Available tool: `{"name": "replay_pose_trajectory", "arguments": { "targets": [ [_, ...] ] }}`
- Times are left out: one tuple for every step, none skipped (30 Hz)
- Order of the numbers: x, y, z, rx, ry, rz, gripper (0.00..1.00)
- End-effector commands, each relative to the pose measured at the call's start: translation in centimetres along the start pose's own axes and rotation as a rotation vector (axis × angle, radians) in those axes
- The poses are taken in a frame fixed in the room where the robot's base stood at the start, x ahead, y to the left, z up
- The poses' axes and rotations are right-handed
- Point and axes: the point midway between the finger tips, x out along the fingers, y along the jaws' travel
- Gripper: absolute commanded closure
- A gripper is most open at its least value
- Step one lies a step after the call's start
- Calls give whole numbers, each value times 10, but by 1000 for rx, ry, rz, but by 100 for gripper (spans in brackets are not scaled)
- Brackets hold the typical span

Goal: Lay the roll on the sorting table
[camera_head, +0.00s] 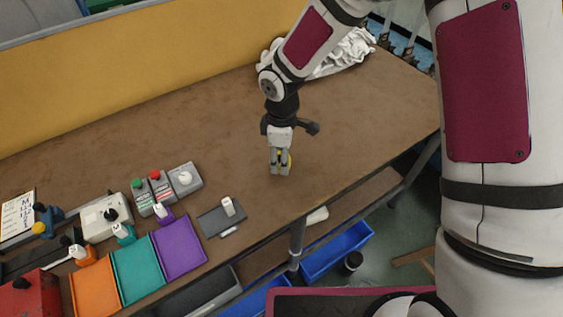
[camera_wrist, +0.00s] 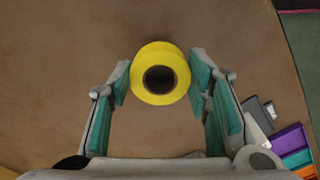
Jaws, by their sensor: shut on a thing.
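The yellow roll (camera_wrist: 160,52) is seen end-on in the wrist view, with its dark round core facing the camera. My gripper (camera_wrist: 160,82) has its green-padded fingers on either side of the roll and is shut on it. In the head view my gripper (camera_head: 280,170) points down over the right half of the brown sorting table (camera_head: 360,130). Only a sliver of the roll (camera_head: 290,160) shows there behind the fingers. I cannot tell whether the roll touches the tabletop.
Orange, teal and purple trays (camera_head: 181,247), a grey scale-like pad (camera_head: 218,220) and button boxes (camera_head: 185,178) stand at the front left. A white cloth heap (camera_head: 345,55) lies at the back right. A yellow panel (camera_head: 130,75) closes the back. The tabletop around my gripper is clear.

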Motion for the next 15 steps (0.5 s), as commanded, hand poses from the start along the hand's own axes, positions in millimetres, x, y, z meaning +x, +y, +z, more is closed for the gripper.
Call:
{"name": "replay_pose_trajectory", "arguments": {
  "targets": [
    [0,4,0,0,0,0,83],
    [0,5,0,0,0,0,83],
    [2,6,0,0,0,0,83],
    [3,6,0,-1,0,-1,83],
    [5,6,0,-1,-1,-2,83],
    [9,5,0,-2,-1,-2,83],
    [13,5,0,-2,-1,-2,83],
    [17,5,0,-1,-1,-2,83],
    [23,4,0,-1,-2,-4,83],
    [27,4,0,-2,-2,-3,83],
    [30,4,-1,-3,-1,-2,83],
    [34,4,0,-2,-1,-2,83],
    [35,5,0,-1,-1,-1,83],
    [36,5,0,0,-1,-1,83],
    [36,6,0,0,0,0,83]
  ]
}}
